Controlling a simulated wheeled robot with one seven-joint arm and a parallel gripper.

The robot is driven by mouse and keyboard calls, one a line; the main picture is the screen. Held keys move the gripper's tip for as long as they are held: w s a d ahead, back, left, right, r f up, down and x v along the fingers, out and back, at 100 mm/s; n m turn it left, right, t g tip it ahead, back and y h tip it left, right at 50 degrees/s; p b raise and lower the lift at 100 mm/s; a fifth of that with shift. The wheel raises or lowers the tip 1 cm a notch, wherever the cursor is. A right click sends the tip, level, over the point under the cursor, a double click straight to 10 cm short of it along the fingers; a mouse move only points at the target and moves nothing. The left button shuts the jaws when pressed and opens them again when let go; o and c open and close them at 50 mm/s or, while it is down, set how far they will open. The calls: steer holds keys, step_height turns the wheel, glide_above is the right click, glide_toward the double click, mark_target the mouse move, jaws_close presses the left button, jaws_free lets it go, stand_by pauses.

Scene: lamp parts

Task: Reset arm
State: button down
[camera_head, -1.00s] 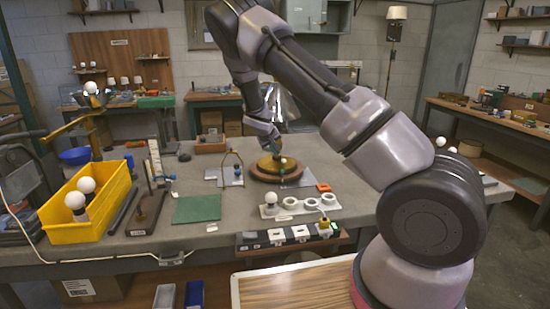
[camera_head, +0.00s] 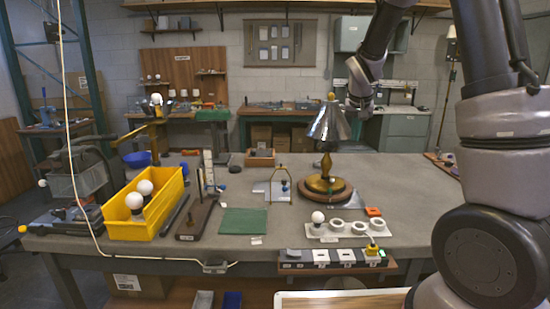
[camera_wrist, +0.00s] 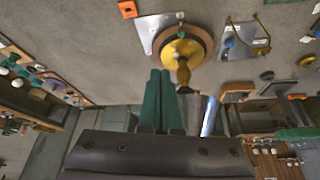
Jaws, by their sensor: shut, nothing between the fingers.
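The lamp stands upright on the workbench in the head view, with a round wood and brass base (camera_head: 325,187), a brass stem and a silver cone shade (camera_head: 330,122). In the wrist view the lamp base (camera_wrist: 181,50) shows above my fingers, and the shade (camera_wrist: 208,115) is partly hidden beside them. My gripper (camera_head: 358,108) is raised just right of the shade and looks apart from it. Its green fingers (camera_wrist: 161,95) are together in the wrist view with nothing between them.
A yellow bin (camera_head: 178,190) with white bulbs stands at the left of the bench. A white socket strip (camera_head: 345,229) with one bulb lies in front of the lamp. A green mat (camera_head: 243,221) lies left of it. The bench right of the lamp looks clear.

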steer(key=s+r+m+y, duration=0.1)
steer(key=s+r+y, duration=0.2)
steer(key=s+r, duration=1.1)
steer(key=s+a+t, duration=0.1)
steer(key=s+t, duration=0.1)
steer(key=s, duration=1.4)
steer(key=shift+s+a+r, duration=0.3)
steer(key=shift+a+r, duration=0.05)
steer(key=shift+r, duration=0.05)
